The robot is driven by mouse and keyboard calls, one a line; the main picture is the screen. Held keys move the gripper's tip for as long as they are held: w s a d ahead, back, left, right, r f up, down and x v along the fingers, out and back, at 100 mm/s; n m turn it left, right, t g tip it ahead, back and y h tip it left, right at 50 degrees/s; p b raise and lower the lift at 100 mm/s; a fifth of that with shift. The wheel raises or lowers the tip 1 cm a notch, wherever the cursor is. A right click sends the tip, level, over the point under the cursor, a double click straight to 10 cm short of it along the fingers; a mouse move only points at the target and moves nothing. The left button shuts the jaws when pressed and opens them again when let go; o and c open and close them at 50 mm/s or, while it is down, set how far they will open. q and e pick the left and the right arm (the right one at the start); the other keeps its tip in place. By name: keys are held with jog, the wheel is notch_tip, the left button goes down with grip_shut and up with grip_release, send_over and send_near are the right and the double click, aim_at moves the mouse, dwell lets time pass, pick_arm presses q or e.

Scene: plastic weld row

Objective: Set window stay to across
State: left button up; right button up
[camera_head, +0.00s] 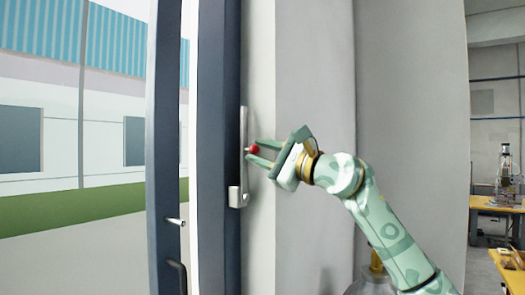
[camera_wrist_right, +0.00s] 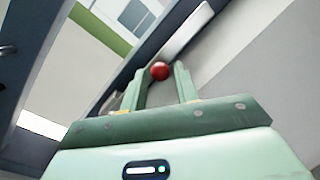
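The window stay (camera_head: 243,125) is a thin grey metal bar that stands upright along the dark window frame, with a grey block (camera_head: 236,197) at its lower end. A red ball knob (camera_head: 253,149) sits partway along the bar. My right gripper (camera_head: 254,153) reaches in from the right with its two fingers at the knob, one above and one below. In the right wrist view the red knob (camera_wrist_right: 160,70) lies between the fingertips, with small gaps beside it; the fingers look open. My left gripper is not in view.
A dark window frame (camera_head: 211,150) and a dark upright (camera_head: 164,120) with a small handle (camera_head: 176,221) stand left of the stay. A pale wall (camera_head: 315,70) is close behind my right arm. Yellow workbenches (camera_head: 497,207) stand far right.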

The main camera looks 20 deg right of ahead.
grip_shut()
jog(key=shift+s, duration=0.1)
